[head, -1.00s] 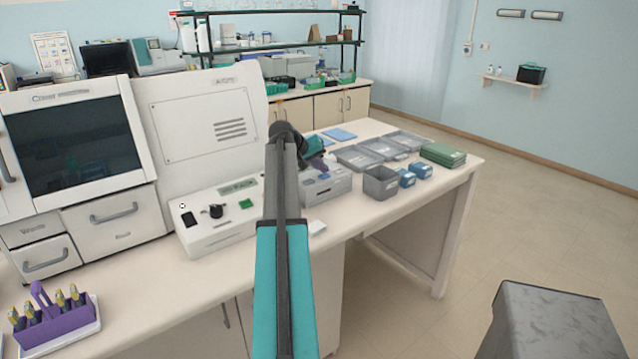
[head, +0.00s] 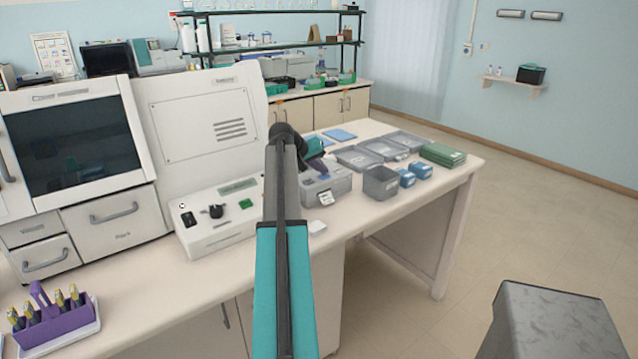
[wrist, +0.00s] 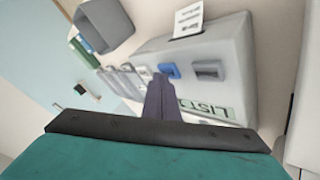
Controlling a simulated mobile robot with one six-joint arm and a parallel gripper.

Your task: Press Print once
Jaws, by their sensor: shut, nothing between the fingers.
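The grey label printer (head: 335,186) stands on the bench beyond my arm, and a white printed label (head: 326,198) sticks out of its front. In the wrist view the printer (wrist: 215,45) shows a blue button (wrist: 169,71), a dark grey button (wrist: 208,69) and a green display (wrist: 207,108) reading "LIST". The label (wrist: 187,20) also shows there. My gripper (wrist: 158,82) is shut and empty, its tips close beside the blue button; I cannot tell whether they touch. In the head view my gripper (head: 320,166) is partly hidden at the printer's top.
A grey open bin (head: 381,183) and small blue boxes (head: 407,178) stand right of the printer. Behind are flat grey trays (head: 358,157) and green boxes (head: 443,154). A white control box (head: 220,218) stands to the left.

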